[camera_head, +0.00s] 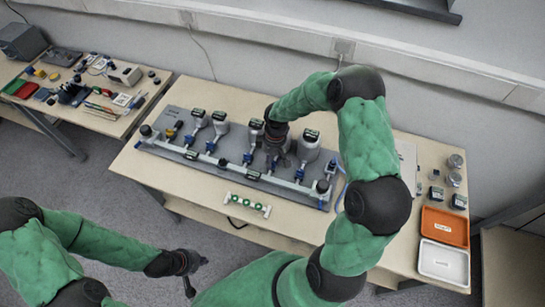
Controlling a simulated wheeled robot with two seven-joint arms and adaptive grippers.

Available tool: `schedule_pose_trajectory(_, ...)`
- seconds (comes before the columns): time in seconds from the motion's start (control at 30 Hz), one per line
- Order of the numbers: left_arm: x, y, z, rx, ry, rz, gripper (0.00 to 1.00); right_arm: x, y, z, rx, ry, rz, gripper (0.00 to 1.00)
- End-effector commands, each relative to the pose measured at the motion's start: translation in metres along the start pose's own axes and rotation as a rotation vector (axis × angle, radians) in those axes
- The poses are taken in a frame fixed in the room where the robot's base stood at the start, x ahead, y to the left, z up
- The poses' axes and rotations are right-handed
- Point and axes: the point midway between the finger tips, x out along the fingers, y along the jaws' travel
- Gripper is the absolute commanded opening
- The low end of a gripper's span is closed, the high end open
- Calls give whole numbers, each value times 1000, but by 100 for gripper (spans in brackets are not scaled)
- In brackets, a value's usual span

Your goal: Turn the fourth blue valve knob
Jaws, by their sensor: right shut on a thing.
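A grey board (165,150) on the middle table carries a white pipe rig with several upright gauges and small blue valve knobs. Blue knobs show at the left (210,147), near the middle (247,158) and further right (298,174). My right gripper (275,158) reaches down over the rig, between the middle knob and the one to its right. It is shut on a blue valve knob, which its dark fingers mostly hide. My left gripper (196,277) hangs low in front of the table, with its fingers spread and empty.
A green-and-white strip (247,205) lies at the table's front edge. An orange tray (445,227), a white tray (443,262) and metal weights (455,162) stand at the right. A side table (60,100) at the left holds tools. My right arm hides part of the table.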

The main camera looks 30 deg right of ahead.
Motion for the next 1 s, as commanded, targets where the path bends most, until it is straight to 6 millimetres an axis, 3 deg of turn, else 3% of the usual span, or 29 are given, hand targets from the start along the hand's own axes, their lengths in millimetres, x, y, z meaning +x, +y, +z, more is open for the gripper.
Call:
schedule_pose_trajectory(0.03, -5, 2, 0, 0, 0, 0, 0, 4, -6, 6, -42, -25, -16, 0)
schedule_pose_trajectory(0.5, -20, 7, 1, 0, 0, 0, 0, 5, -4, 6, -355, -55, -17, 0)
schedule_pose_trajectory(1.0, -23, 8, 1, 0, 0, 0, 0, 7, -4, 6, -430, -62, -17, 0)
